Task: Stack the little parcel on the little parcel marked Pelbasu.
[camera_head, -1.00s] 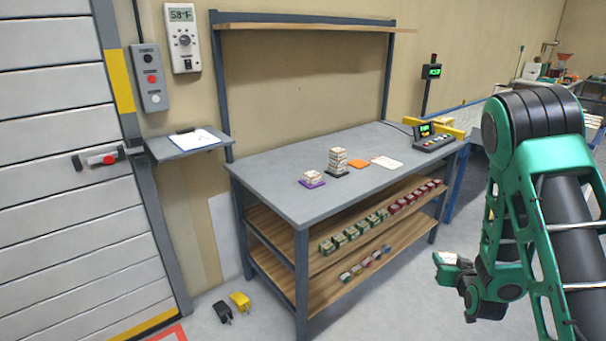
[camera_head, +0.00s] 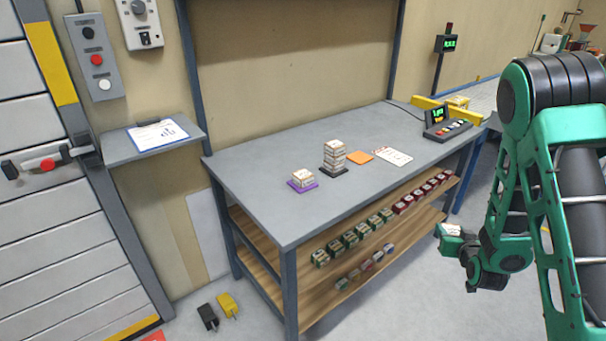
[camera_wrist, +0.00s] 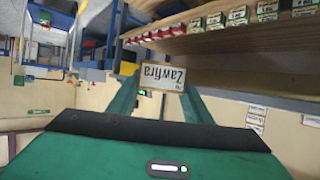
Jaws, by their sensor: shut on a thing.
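My gripper (camera_head: 447,231) is at the right of the head view, beside the bench's right end and below its top. It is shut on a little pale parcel (camera_head: 455,230). In the wrist view the held parcel (camera_wrist: 162,77) sits between the two green fingers, its label reading "Zawfira" upside down. On the bench top (camera_head: 260,210), a short stack of little parcels (camera_head: 301,178) stands on a purple mat (camera_head: 303,188). A taller stack (camera_head: 334,155) stands on a dark mat (camera_head: 336,172). Their labels are too small to read, so I cannot tell which is Pelbasu.
An orange mat (camera_head: 360,157) looks bare. The shelf below holds rows of green boxes (camera_head: 350,239) and red boxes (camera_head: 425,190). The bench's front left top is clear.

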